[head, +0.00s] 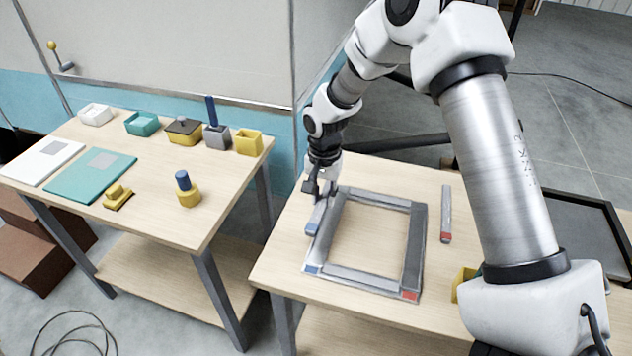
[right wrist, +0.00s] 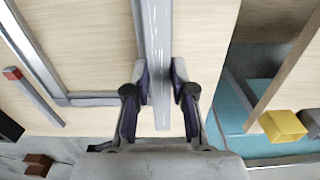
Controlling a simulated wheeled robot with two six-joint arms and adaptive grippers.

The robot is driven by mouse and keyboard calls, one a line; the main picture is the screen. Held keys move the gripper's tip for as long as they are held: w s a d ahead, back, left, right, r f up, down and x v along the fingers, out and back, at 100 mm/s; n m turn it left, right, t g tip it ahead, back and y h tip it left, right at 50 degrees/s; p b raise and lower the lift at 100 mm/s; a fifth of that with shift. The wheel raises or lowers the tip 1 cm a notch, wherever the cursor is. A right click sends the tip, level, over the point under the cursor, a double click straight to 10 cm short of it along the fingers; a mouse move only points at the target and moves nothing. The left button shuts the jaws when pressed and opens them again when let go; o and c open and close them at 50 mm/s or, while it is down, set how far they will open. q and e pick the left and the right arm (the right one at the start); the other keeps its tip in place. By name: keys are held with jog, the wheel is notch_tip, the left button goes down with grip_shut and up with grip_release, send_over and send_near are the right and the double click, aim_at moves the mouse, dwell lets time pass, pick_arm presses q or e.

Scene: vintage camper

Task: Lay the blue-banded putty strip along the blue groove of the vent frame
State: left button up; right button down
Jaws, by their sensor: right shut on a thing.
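The blue-banded putty strip (head: 318,218) is grey, with its blue end toward the front of the table. My right gripper (head: 319,188) is shut on its far part; the strip also shows between the fingers in the right wrist view (right wrist: 157,50). The grey vent frame (head: 417,245) lies flat on the right table. Its near left corner has a blue mark and its near right corner a red mark. The strip is over or beside the far half of the frame's left bar; I cannot tell whether it touches. My left gripper is not in view.
A red-banded strip (head: 446,212) lies right of the frame. A yellow object (head: 463,284) stands near my right arm. A dark tray (head: 585,230) is at far right. The left table (head: 150,210) holds boxes, a stamp-like tool and pads, with a gap between tables.

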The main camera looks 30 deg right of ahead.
jog(key=shift+s+d+f, duration=0.2)
jog(key=shift+s+d, duration=0.1)
jog(key=shift+d, duration=0.15)
jog(key=shift+s+d+f, duration=0.15)
jog(key=shift+s+d, duration=0.1)
jog(key=shift+d, duration=0.15)
jog(key=shift+w+a, duration=0.15)
jog(key=shift+a, duration=0.15)
jog(key=shift+w+a+r, duration=0.1)
jog(key=shift+a+r, duration=0.05)
jog(key=shift+a, duration=0.05)
notch_tip(320, 180, down, 6)
jog(key=shift+d+r+b, duration=0.1)
jog(key=shift+d+b, duration=0.05)
jog(key=shift+b, duration=1.05)
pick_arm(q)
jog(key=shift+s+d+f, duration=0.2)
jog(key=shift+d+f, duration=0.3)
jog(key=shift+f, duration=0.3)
pick_arm(e)
jog(key=shift+d, duration=0.1)
pick_arm(q)
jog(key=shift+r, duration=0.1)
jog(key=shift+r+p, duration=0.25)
jog(key=shift+p, duration=0.05)
